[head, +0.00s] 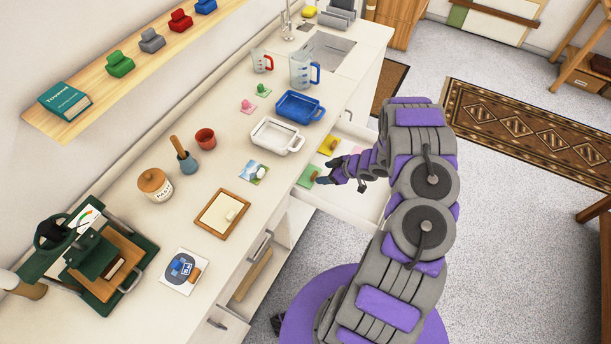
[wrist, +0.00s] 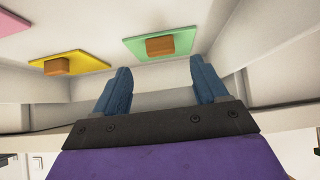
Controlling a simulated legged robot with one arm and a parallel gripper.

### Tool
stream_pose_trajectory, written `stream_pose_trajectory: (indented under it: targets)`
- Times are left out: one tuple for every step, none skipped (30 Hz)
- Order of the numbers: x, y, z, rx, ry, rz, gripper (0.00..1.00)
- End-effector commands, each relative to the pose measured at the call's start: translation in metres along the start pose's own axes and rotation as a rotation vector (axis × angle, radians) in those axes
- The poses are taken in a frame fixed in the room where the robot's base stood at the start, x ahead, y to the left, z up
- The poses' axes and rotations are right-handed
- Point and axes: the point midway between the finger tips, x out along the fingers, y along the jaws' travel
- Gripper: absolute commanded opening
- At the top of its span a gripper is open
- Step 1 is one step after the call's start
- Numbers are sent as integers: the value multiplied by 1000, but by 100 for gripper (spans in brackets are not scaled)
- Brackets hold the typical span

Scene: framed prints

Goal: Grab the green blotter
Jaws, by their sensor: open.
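The green blotter (wrist: 184,42), a flat green square with a brown block grip, lies in the open drawer (head: 355,203). In the head view the green blotter (head: 305,176) is at the drawer's left end, partly behind my fingers. My gripper (head: 327,172) is open and empty over the drawer. In the wrist view my gripper (wrist: 160,70) has its blue fingers spread on either side of the line to the green blotter's grip, which appears just beyond the fingertips. I see no contact.
A yellow square with a brown grip (wrist: 70,65) lies left of the green one, with a pink square (wrist: 25,20) farther left. Drawer walls are close around my gripper. The countertop above holds a white tray (head: 277,136), a blue tray and cups. A green block (head: 120,65) sits on the shelf.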

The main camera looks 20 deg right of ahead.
Motion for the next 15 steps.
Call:
stream_pose_trajectory:
  targets:
    - [2, 0, 0, 1, 0, 0, 72]
    - [3, 0, 0, 1, 0, 0, 72]
    - [4, 0, 1, 1, 0, -1, 72]
    - [6, 0, 1, 1, 0, -1, 72]
    - [8, -1, 1, 0, -1, -1, 72]
    - [12, -2, 1, 0, -1, -1, 72]
    - [15, -2, 1, 1, -1, -2, 72]
    - [19, -3, 1, 1, -1, -2, 72]
    - [25, -4, 1, 1, -2, -2, 72]
    - [30, -6, 1, 0, -3, -2, 72]
    - [35, -7, 0, 0, -3, -2, 72]
    - [41, -7, 0, 0, -4, -1, 72]
    - [45, -7, 0, 0, -4, -1, 72]
    - [49, -7, 0, 0, -4, 0, 72]
    - [52, -7, -1, 0, -3, 0, 72]
